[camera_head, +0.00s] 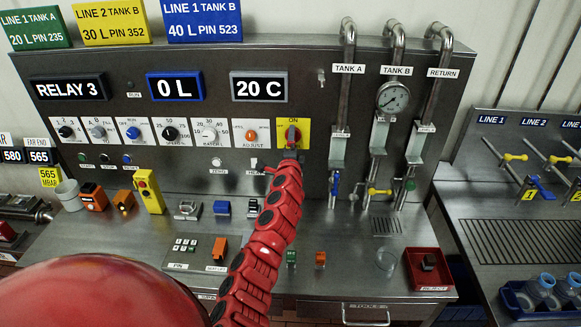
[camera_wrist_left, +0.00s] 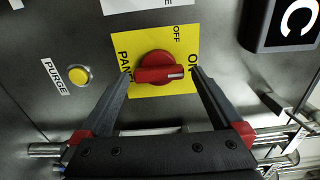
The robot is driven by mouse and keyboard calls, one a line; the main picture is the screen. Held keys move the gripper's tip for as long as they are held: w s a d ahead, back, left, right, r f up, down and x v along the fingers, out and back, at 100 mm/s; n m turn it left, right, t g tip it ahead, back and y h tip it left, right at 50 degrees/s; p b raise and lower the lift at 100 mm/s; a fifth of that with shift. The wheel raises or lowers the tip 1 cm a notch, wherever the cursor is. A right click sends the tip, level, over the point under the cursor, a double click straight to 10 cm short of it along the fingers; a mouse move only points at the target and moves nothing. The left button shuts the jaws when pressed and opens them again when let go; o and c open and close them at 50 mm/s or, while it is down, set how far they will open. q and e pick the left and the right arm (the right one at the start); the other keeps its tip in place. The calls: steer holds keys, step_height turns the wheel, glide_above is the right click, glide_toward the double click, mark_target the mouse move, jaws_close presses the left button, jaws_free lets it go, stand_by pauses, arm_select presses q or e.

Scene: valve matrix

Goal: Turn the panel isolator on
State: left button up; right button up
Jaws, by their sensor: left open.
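The panel isolator is a red rotary knob (camera_head: 293,134) on a yellow plate on the steel panel; it also shows in the left wrist view (camera_wrist_left: 158,69). There its grip lies across the picture, with the white mark at its right end toward the ON label. OFF is printed above it. In the head view ON is at the plate's top and the knob looks upright. My left gripper (camera_wrist_left: 161,73) is open, with one finger on either side of the knob's ends. I cannot tell whether the fingers touch it. My right gripper is not in view.
A yellow PURGE button (camera_wrist_left: 79,75) is left of the plate in the wrist view. The ADJUST dial (camera_head: 251,135) is left of the isolator. Tank pipes (camera_head: 345,90) stand to the right. A red tray (camera_head: 428,283) and small blocks lie on the bench.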

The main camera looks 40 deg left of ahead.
arm_select(q)
steer(key=b+v, duration=0.4)
steer(key=v, duration=1.2)
steer(key=shift+d+f, duration=0.15)
steer(key=shift+d, duration=0.05)
steer(key=shift+s, duration=0.1)
